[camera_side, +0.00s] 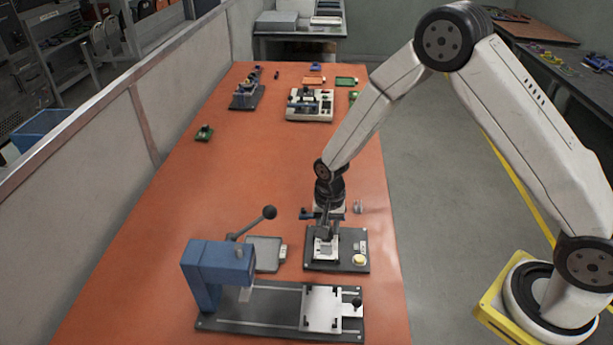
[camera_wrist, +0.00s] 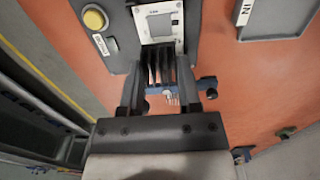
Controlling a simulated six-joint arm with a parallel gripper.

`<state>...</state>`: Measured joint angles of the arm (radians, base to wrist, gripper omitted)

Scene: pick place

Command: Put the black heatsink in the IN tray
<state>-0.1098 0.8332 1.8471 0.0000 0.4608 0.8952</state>
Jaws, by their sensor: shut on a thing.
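My gripper (camera_side: 324,228) points down over the dark fixture (camera_side: 313,263) with a white socket plate, and it also shows in the wrist view (camera_wrist: 160,88). It is shut on the black heatsink (camera_wrist: 161,64), whose dark fins show between the fingers. In the side view the heatsink is a small dark block (camera_side: 323,233) just above the socket plate. I cannot tell whether it touches the plate. The grey IN tray (camera_side: 264,254) lies left of the fixture and looks empty. Its corner and IN label show at top right in the wrist view (camera_wrist: 270,36).
A blue lever press (camera_side: 205,275) stands in front of the tray, with its lever knob (camera_side: 269,212) raised behind it. The fixture has a yellow button (camera_side: 359,259). A green board (camera_side: 203,133) and other fixtures (camera_side: 310,118) lie farther back. The middle of the orange table is clear.

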